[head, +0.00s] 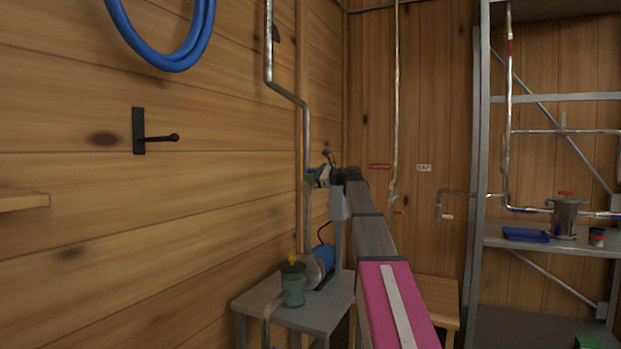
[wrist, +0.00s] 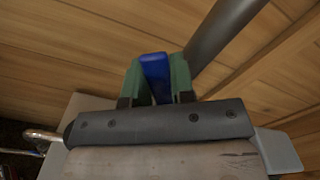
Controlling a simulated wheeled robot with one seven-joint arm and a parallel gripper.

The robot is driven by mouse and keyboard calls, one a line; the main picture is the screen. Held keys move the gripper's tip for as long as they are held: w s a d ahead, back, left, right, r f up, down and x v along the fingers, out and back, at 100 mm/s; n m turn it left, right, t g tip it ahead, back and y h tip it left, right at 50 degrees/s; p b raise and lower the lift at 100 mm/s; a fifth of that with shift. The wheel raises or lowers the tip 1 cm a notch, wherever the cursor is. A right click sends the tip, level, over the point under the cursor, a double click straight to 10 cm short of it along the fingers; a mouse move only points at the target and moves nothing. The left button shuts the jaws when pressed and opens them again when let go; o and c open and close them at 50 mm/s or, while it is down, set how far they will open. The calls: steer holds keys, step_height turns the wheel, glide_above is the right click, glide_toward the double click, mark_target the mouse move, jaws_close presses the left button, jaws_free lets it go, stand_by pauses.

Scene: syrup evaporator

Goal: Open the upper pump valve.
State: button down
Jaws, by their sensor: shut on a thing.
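My gripper (wrist: 157,62) has two green fingers. In the wrist view they are shut on the blue handle (wrist: 155,72) of the upper pump valve, one finger on each side. A grey pipe (wrist: 225,38) runs past just right of the fingers. The valve body is hidden in this view. In the head view my gripper (head: 318,177) is at the end of my outstretched arm, by the vertical pipe (head: 306,130) on the left wall. The handle cannot be made out there. The pump (head: 322,258) with its blue motor stands lower down.
The pump sits on a small grey table (head: 257,304) with a green canister (head: 293,285) with a yellow top. A black wall hook (head: 140,131) and a blue hose (head: 165,58) are on the left wall. A metal rack (head: 483,170) stands at right. A wooden stool (head: 437,292) is behind my arm.

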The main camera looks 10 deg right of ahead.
steer(key=c, duration=1)
jaws_free()
steer(key=shift+o, duration=0.2)
